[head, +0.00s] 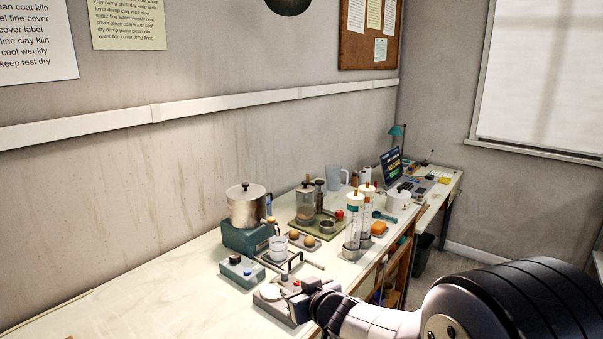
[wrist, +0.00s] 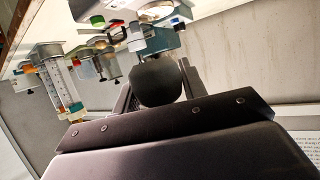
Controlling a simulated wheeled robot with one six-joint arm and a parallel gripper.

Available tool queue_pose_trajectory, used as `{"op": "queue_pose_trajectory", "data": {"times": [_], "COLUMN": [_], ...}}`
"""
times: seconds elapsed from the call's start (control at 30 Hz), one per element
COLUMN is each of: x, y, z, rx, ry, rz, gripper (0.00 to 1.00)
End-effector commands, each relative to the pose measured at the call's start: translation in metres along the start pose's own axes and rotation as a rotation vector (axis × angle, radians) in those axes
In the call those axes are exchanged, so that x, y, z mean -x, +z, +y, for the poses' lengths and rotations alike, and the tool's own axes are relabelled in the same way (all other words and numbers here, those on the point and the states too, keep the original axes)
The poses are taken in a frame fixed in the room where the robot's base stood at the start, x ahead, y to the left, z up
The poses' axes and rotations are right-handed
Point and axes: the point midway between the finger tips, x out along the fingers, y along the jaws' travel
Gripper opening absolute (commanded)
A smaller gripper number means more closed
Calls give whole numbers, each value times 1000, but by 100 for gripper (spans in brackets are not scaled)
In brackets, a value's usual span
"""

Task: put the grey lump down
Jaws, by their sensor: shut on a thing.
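The grey lump (wrist: 158,82) is a dark, rounded piece that shows between the two fingers of my gripper (wrist: 157,88) in the wrist view. My gripper is shut on it. In the head view my gripper (head: 308,288) is over the front edge of the bench, beside a low grey device with a round white pan (head: 270,292). The lump cannot be told apart from the dark fingers there. I cannot tell how high it is above the bench.
A blue-grey box with knobs (head: 242,271) and a white cup (head: 278,247) stand behind the device. A metal pot (head: 247,205) sits on a teal base. Tall clear cylinders (head: 352,228) stand to the right. The bench top (head: 130,285) is clear at left.

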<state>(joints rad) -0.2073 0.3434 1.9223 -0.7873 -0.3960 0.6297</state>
Motion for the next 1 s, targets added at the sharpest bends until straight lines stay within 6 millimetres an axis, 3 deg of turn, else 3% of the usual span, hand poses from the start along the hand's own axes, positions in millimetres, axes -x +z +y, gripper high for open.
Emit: {"op": "queue_pose_trajectory", "data": {"times": [0.37, 0.53, 0.7, 0.8, 1.0], "x": [-8, -7, 8, 19, 33], "y": [50, 96, 150, 172, 196], "z": [21, 49, 89, 106, 123], "rx": [-27, -68, -130, -159, -191], "ry": [57, 154, 311, 386, 462], "rz": [-6, -12, -11, -10, -5], "gripper": [12, 12, 12, 12, 12]}}
